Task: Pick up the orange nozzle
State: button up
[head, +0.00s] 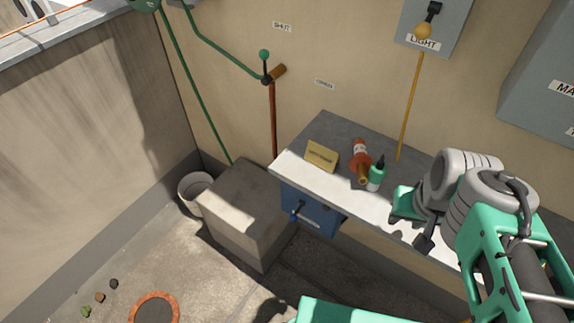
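The orange nozzle (359,154) lies on the grey bench (325,127) against the wall, with a brass-coloured end towards the front edge. A small green bottle with a dark tip (376,176) stands close at its right. My gripper (414,216) is at the end of my green and grey arm, to the right of the nozzle and bottle and apart from them. Its fingers are small, dark and partly hidden by the arm, so I cannot tell whether they are open or shut. I see nothing held in it.
A yellow sign block (321,155) sits left of the nozzle. A yellow rod (410,105) hangs from the light switch behind the bench.

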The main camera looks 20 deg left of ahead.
aim_at(361, 164)
jog(key=u, duration=1.9)
jog(key=i, duration=1)
